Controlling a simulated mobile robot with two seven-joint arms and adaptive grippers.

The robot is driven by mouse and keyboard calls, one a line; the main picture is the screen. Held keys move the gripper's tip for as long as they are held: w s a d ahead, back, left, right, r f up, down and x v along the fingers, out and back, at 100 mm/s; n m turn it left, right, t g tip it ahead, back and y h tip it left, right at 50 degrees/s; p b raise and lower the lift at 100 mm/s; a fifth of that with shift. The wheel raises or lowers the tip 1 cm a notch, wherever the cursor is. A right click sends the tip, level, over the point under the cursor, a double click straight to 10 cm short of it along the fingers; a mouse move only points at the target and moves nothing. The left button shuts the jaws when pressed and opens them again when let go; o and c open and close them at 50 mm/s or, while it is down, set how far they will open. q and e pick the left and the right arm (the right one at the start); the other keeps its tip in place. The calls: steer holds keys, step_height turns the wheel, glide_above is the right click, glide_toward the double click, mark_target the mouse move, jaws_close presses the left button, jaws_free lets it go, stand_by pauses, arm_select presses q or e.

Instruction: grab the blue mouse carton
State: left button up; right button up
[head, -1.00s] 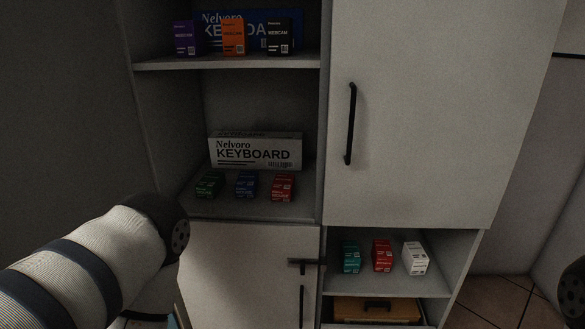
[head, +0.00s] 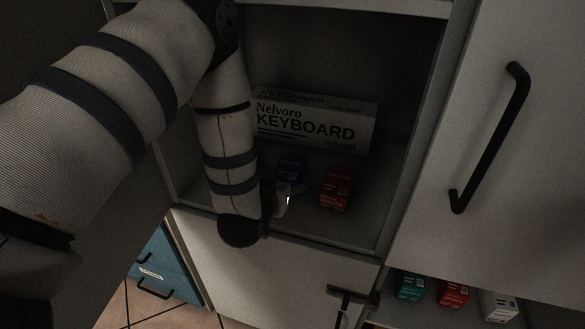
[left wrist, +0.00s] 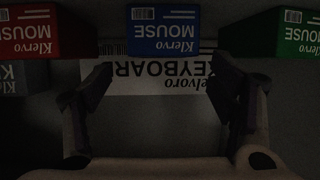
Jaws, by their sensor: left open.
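The blue mouse carton (head: 291,165) stands on the middle shelf in front of the keyboard box, partly hidden by my left gripper in the head view. My left gripper (head: 284,198) is at the front of that shelf, just in front of the carton. In the left wrist view the blue mouse carton (left wrist: 163,30) appears upside down at top centre. There my left gripper (left wrist: 164,82) is open and empty, its fingers spread either side of the carton's line, with the carton beyond the tips. My right gripper is not in view.
A red mouse carton (head: 336,187) stands right of the blue one. A green mouse carton (left wrist: 292,34) is on its other side, hidden by my arm in the head view. The white keyboard box (head: 318,122) lies behind. A cabinet door with a black handle (head: 490,140) is at right.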

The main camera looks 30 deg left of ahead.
mark_target(288, 169)
arm_select(q)
steer(key=b+x, duration=0.1)
steer(key=x, duration=0.6)
steer(key=shift+w+a+f, duration=0.1)
steer(key=shift+a+f, duration=0.05)
steer(key=shift+c, duration=0.4)
steer(key=c, duration=1.2)
